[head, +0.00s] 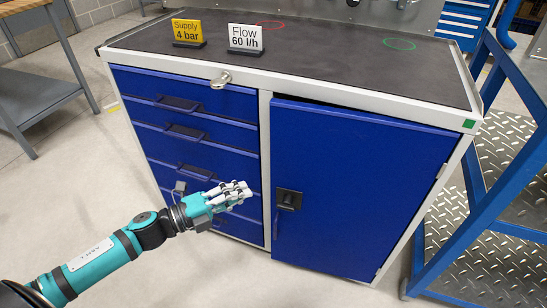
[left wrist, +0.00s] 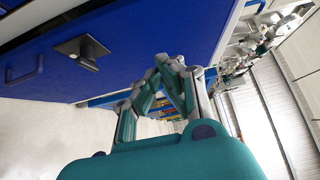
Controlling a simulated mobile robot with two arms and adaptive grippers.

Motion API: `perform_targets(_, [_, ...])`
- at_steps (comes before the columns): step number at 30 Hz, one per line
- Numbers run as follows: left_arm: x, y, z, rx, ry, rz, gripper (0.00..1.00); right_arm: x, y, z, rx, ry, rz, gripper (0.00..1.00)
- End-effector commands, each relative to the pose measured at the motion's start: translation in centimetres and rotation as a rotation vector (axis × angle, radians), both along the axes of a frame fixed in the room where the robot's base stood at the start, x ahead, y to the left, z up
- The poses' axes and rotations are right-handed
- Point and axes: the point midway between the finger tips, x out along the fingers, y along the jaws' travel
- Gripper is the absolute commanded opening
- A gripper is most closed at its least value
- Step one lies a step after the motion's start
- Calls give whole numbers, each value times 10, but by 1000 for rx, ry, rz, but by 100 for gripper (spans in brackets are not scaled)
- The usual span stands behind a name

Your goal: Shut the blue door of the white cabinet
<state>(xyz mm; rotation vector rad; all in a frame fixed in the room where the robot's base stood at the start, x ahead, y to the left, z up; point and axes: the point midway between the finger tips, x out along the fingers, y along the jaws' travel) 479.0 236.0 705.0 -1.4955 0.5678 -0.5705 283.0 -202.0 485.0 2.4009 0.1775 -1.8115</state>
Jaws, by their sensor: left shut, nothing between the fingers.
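The white cabinet (head: 265,150) has a blue door (head: 350,190) on its right side. A dark gap shows along the door's top edge, so it looks slightly ajar, with its hinges on the right. A black handle plate (head: 288,200) sits near the door's left edge; it also shows in the left wrist view (left wrist: 82,50). My left gripper (head: 240,193) is shut and empty, in front of the drawers and left of the handle. In the left wrist view its fingers (left wrist: 172,62) overlap the edge of a blue panel; contact cannot be told. My right gripper is not in view.
Blue drawers (head: 185,110) fill the cabinet's left side. Yellow (head: 187,31) and white (head: 245,38) signs stand on the dark worktop (head: 320,55). A blue metal frame (head: 475,200) stands close on the right. Floor in front is clear.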

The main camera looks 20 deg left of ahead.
Motion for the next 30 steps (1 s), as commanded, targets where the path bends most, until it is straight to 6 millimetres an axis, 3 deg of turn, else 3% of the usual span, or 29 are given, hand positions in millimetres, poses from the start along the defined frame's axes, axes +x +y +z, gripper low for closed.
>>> perform_targets(5, [13, -11, 0, -3, -3, -1, 0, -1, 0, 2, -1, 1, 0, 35])
perform_targets(19, [76, -68, 1, -2, -4, -2, 0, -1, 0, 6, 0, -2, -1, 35])
perform_targets(24, [100, -64, -1, 0, -1, 0, 0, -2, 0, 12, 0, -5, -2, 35])
perform_targets(30, [113, -64, -1, -1, 1, 0, 0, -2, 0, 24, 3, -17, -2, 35])
